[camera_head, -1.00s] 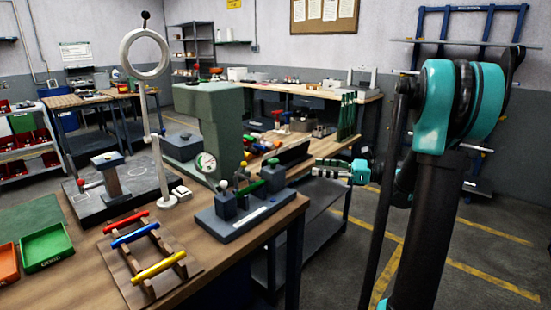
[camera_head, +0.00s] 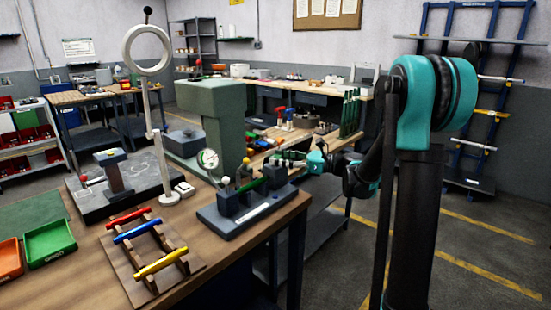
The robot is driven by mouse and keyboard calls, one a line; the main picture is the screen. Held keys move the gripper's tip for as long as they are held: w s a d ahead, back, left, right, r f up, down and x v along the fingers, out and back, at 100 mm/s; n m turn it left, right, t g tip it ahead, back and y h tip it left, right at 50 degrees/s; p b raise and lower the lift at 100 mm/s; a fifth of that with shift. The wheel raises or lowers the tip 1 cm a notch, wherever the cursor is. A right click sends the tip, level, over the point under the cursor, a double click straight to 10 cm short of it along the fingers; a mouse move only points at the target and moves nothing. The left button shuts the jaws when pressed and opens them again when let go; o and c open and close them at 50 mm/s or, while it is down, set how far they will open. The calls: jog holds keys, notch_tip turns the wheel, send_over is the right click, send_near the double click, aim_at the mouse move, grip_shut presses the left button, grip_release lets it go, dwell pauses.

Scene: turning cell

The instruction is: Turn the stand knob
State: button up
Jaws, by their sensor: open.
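Several knobs show, and I cannot tell which one is the stand knob. A tall pale stand with a ring (camera_head: 147,50) rises from the bench and has a dark ball at its top. A short stand (camera_head: 115,172) with a red knob (camera_head: 83,179) beside it is on the dark plate. A grey-blue fixture (camera_head: 243,212) near the bench's right edge carries a yellow-topped lever (camera_head: 246,163). My gripper (camera_head: 280,160) is open and small in view, pointing left behind the fixture's right end. Its fingertips are partly hard to make out, and it appears to hold nothing.
A green press-like column (camera_head: 222,125) with a dial gauge (camera_head: 208,159) stands behind the fixture. A rack with coloured bars (camera_head: 150,250) and the green tray (camera_head: 49,242) lie in front. A back bench (camera_head: 300,87) holds tools. Floor to the right is open.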

jog(key=shift+x, duration=0.9)
jog(key=c, duration=1.1)
